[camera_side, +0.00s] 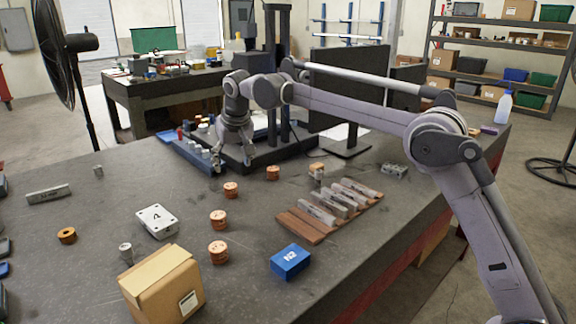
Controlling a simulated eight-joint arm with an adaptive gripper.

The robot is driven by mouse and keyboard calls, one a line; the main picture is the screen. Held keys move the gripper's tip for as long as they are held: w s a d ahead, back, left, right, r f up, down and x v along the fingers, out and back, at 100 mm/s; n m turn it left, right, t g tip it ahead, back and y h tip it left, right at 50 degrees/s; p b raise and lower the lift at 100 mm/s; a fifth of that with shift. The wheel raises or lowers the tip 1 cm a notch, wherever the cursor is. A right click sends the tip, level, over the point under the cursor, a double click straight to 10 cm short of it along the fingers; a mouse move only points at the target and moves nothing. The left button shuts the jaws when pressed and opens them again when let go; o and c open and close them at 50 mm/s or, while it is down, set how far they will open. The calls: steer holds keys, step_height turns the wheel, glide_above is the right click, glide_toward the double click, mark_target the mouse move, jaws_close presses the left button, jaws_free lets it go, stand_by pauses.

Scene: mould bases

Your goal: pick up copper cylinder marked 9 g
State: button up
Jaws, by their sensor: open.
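Several copper cylinders stand on the dark table: one nearest my gripper (231,189), one to its right (273,172), and two in a column nearer the camera, the upper (219,219) and the lower (218,252). Marks on them are too small to read, so I cannot tell which is 9 g. My gripper (232,166) is open, pointing down, at the edge of the blue rack and a little behind the nearest copper cylinder. I see nothing between its fingers.
A wooden tray (300,228) with grey bars lies right.

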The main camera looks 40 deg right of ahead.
steer(key=f, duration=0.1)
glide_above(231, 187)
steer(key=s, duration=0.2)
steer(key=f, duration=0.2)
steer(key=a+f, duration=0.1)
steer(key=f, duration=0.1)
steer(key=shift+w+f, duration=0.1)
steer(key=shift+f, duration=0.2)
steer(key=shift+d+x, duration=0.1)
steer(key=shift+x, duration=1.25)
steer(key=shift+d+x, duration=0.15)
steer(key=shift+x, duration=1.15)
jaws_close()
